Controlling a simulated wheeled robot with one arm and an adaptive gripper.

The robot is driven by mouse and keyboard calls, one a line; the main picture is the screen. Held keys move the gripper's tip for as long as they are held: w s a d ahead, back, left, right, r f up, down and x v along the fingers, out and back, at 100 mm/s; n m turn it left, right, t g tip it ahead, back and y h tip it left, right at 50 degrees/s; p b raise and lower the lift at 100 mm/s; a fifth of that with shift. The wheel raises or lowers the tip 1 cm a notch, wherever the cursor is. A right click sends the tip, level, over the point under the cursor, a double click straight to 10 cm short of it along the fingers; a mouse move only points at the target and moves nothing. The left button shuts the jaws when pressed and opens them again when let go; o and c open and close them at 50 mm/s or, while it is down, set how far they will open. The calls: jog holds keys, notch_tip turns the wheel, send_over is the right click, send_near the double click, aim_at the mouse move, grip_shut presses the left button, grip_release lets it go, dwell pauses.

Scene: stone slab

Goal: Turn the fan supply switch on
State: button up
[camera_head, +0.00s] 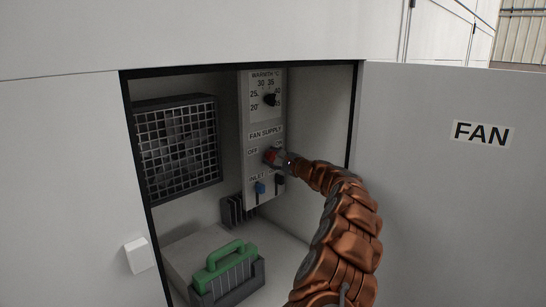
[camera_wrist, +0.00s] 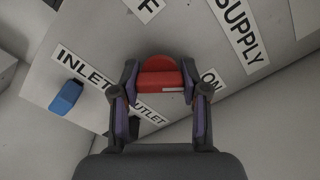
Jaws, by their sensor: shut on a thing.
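The fan supply switch is a red rotary knob (camera_head: 269,156) on the grey control panel (camera_head: 247,190), below the "FAN SUPPLY" label and right of "OFF". In the wrist view the red knob (camera_wrist: 160,73) sits between the two fingers of my gripper (camera_wrist: 160,100), which are shut on its sides. A white line on the knob's front bar runs toward its right end, on the side of the "ON" label (camera_wrist: 209,82).
A blue inlet lever (camera_head: 260,188) and a dark outlet lever (camera_head: 279,179) sit just below. The warmth dial (camera_head: 269,99) is above. A green-handled block (camera_head: 225,257) stands on the cabinet floor. The open door marked "FAN" (camera_head: 450,180) is at right, a fan grille (camera_head: 178,148) at left.

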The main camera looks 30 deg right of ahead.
dwell(0.3)
jog(key=o, duration=1.2)
jog(key=shift+c, duration=0.2)
jog(key=v, duration=1.2)
jog(key=shift+a, duration=0.1)
